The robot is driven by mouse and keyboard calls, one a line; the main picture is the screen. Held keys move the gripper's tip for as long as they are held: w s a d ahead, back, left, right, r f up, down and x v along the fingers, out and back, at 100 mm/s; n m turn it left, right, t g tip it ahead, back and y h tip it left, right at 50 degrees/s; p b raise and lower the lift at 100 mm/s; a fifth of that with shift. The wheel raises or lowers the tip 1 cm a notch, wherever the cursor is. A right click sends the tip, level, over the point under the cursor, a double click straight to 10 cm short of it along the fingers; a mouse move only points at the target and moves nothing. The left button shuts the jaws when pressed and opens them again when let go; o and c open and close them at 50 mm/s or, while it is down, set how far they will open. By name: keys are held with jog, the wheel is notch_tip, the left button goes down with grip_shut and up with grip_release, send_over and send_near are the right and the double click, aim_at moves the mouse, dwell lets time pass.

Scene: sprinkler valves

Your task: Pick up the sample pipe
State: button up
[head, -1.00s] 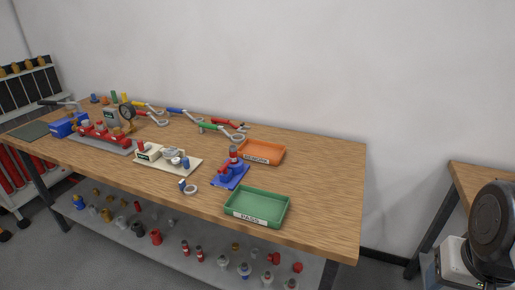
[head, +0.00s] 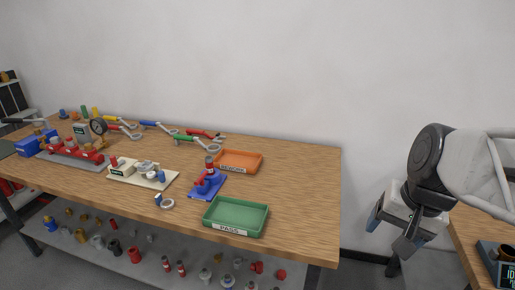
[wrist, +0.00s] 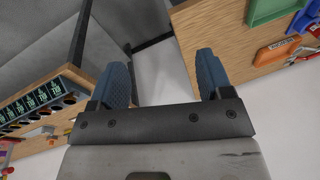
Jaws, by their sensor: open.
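My gripper (head: 390,232) hangs at the right of the head view, between the main bench and a second table. Its two blue fingers are apart with nothing between them; the wrist view shows the same gripper (wrist: 163,72) over grey floor. I cannot tell for sure which thing is the sample pipe. A red-and-dark upright piece (head: 210,163) stands on a blue fixture (head: 207,185) on the main bench, left of and well away from my gripper. A small blue piece (head: 158,199) stands beside a pale ring (head: 168,204) near the front edge.
The wooden bench (head: 300,190) holds a green PASS tray (head: 237,231), an orange tray (head: 239,173), a cream fixture, a red manifold and several wrenches. The second table's dark rack with displays (wrist: 45,95) is at the left of the wrist view. The bench's right end is bare.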

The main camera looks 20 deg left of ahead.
jog(key=w+a+m+g+y, duration=0.2)
jog(key=w+a+m+y, duration=0.2)
jog(key=w+a, duration=0.95)
jog(key=m+g+y, duration=0.2)
jog(key=m+y, duration=0.5)
jog(key=m, duration=0.3)
send_near(212, 158)
jog(key=x, duration=0.5)
jog(key=shift+w+f, duration=0.1)
jog(key=shift+f, duration=0.05)
jog(key=shift+a+f+y, duration=0.1)
jog(key=shift+a+y, duration=0.15)
jog(key=shift+y, duration=0.05)
jog(key=shift+a, duration=0.15)
jog(key=shift+x, duration=1.15)
jog(key=shift+a+f, duration=0.1)
jog(key=shift+f, duration=0.05)
